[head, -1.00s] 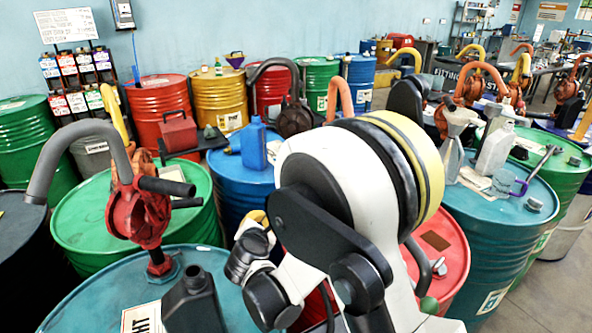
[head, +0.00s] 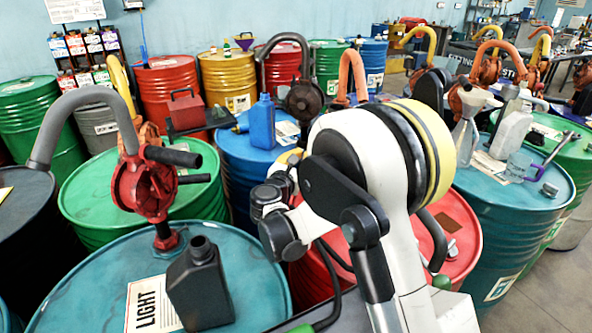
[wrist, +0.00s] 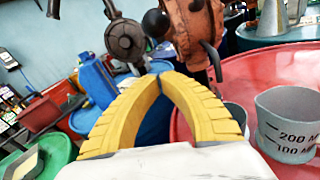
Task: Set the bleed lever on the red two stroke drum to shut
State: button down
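A red drum (head: 467,252) stands in the middle of the head view, partly hidden behind my arm. Its red top (wrist: 262,88) also fills the right of the wrist view. I cannot make out a lettered name or the bleed lever on it. My gripper (wrist: 160,79) has yellow ribbed fingers that curve in and meet at the tips, with nothing visible held between them. In the wrist view the fingers overlap the red drum's left edge; height above it is unclear. In the head view the fingers are mostly hidden behind my wrist.
A grey measuring beaker (wrist: 287,122) is close right of my fingers. An orange pump (wrist: 192,30) and a blue jug (wrist: 97,80) are beyond. A teal drum (head: 500,215) with bottles stands right; a dark bottle (head: 200,285) stands on the near teal drum. Bare floor shows at lower right.

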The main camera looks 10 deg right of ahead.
jog(key=shift+w+d+r, duration=0.1)
jog(key=shift+d+r, duration=0.15)
jog(key=shift+r, duration=0.6)
jog(key=shift+d+r, duration=0.2)
jog(key=shift+r, duration=0.65)
jog(key=shift+r+g+p, duration=0.3)
jog(key=shift+r+p, duration=0.15)
jog(key=shift+p, duration=0.1)
jog(key=shift+r+g+y+p, duration=0.3)
jog(key=shift+r+p, duration=0.05)
jog(key=shift+p, duration=0.3)
